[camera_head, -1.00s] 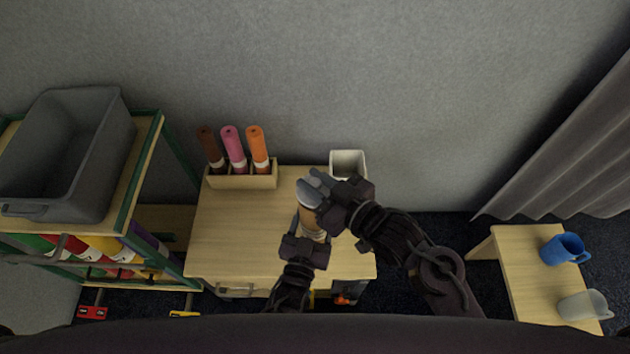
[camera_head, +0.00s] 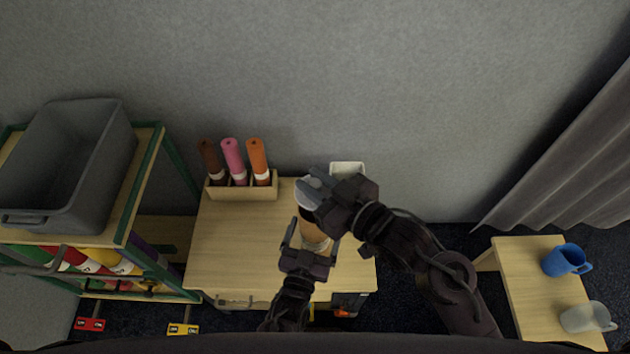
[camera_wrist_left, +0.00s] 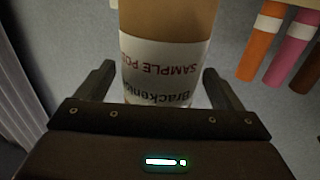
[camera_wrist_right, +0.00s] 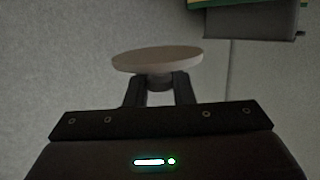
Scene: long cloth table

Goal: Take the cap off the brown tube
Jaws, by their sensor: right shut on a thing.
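The brown tube (camera_head: 314,226) is tan-brown with a white printed label, and seems to stand on the table. It also shows in the left wrist view (camera_wrist_left: 168,20). My left gripper (camera_head: 312,238) is open, its fingers on either side of the tube with gaps. My right gripper (camera_head: 322,186) is above the tube, shut on the pale round cap (camera_head: 308,190). In the right wrist view the cap (camera_wrist_right: 157,60) is a flat disc gripped by its stem, with no tube attached. A dark mouth shows at the tube's top in the head view.
A wooden rack (camera_head: 243,193) with dark brown, pink and orange tubes stands at the table's back left. A white container (camera_head: 347,168) is behind my right gripper. The table's left part (camera_head: 235,245) is clear. A shelf with a grey bin (camera_head: 68,165) is on the left.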

